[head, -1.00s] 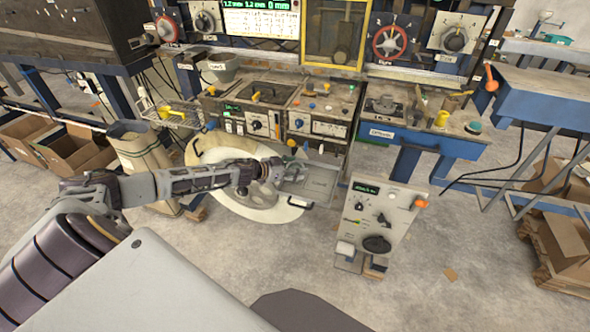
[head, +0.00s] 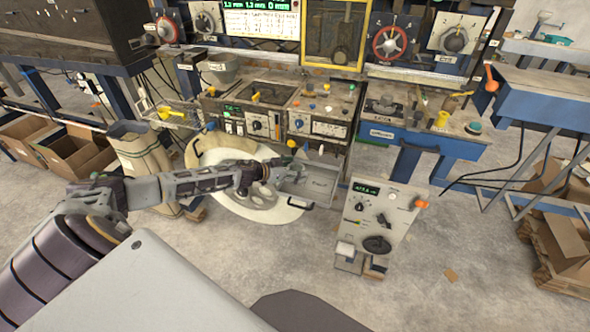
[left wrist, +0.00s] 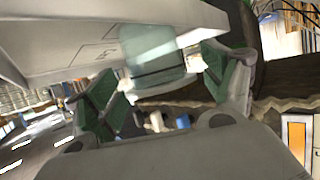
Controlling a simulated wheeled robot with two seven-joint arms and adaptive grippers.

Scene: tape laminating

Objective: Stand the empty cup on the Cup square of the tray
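The cup (left wrist: 154,52) is pale and see-through; it shows in the left wrist view between the two green-padded fingers of my left gripper (left wrist: 160,78). Gaps show between the cup and the fingers, so the gripper looks open around it. The grey tray (left wrist: 50,42) with outlined squares lies behind the cup; the cup appears to be against it, but I cannot tell which square. In the head view my left gripper (head: 284,167) is at the left back side of the tray (head: 318,193), and I cannot make out the cup there. My right gripper is out of view.
A control box (head: 378,220) with a dial stands just right of the tray. A large pale round disc (head: 230,190) lies under my left forearm. The machine bench (head: 290,115) rises behind the tray.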

